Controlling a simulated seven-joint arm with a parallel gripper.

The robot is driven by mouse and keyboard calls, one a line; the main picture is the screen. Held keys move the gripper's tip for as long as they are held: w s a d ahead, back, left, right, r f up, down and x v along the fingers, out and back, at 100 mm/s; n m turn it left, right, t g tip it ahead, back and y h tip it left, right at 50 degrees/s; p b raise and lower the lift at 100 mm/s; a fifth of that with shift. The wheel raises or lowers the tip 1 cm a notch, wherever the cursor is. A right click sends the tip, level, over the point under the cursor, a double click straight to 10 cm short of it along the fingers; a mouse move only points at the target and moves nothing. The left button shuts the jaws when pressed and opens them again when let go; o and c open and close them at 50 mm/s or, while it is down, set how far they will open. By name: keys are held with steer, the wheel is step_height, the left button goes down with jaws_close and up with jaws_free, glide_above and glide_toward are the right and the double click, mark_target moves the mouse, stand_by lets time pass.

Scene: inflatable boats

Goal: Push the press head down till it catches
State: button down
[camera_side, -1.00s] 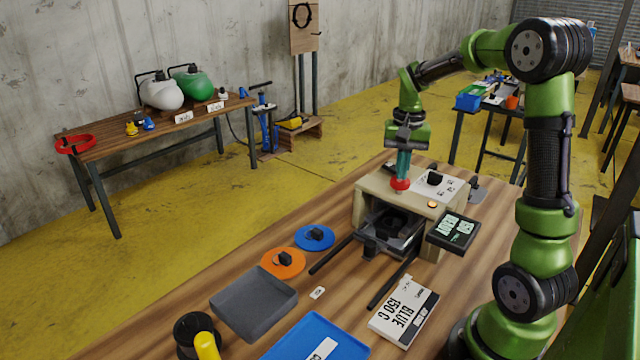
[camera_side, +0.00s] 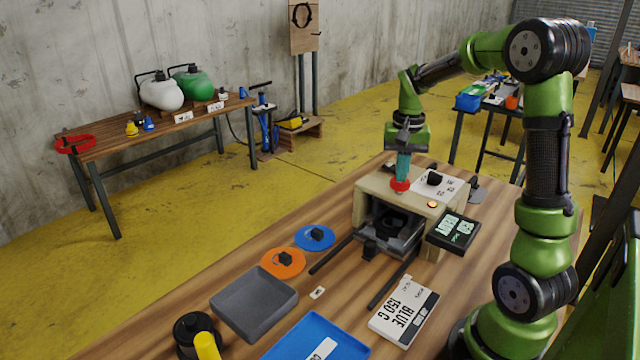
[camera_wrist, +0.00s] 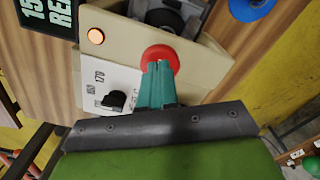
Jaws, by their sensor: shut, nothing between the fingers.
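The press is a beige box (camera_side: 364,200) on the wooden bench, with a round red knob (camera_side: 400,186) on its top. My gripper (camera_side: 402,178) points down with its teal fingers shut and empty, the tips at the red knob. In the wrist view the finger tips (camera_wrist: 158,68) overlap the near part of the red knob (camera_wrist: 160,57); exact contact is hard to tell. A dark carriage (camera_side: 392,234) sits in the press opening between two black rails. The press head inside is mostly hidden by the box top.
A display (camera_side: 454,231) stands at the press's right front; its side-view text is too small to read surely. An orange lamp (camera_side: 432,204) is lit and a black dial (camera_side: 434,177) stands close by. Discs, a grey tray (camera_side: 254,302) and a blue tray (camera_side: 290,345) lie in front.

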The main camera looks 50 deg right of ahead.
mark_target(394, 198)
steer(key=shift+f, duration=0.6)
steer(key=shift+r, duration=3.1)
steer(key=shift+w+d, duration=0.1)
steer(key=s+a+r+n+t+y, duration=0.1)
steer(key=s+a+n+t, duration=0.2)
steer(key=a, duration=0.9)
steer(key=s+a+r+n+t+y, duration=0.1)
steer(key=s+a+n+t, duration=0.3)
steer(key=a, duration=0.8)
steer(key=shift+s+a+r+n, duration=0.3)
steer(key=shift+s+n, duration=0.2)
steer(key=shift+s, duration=0.3)
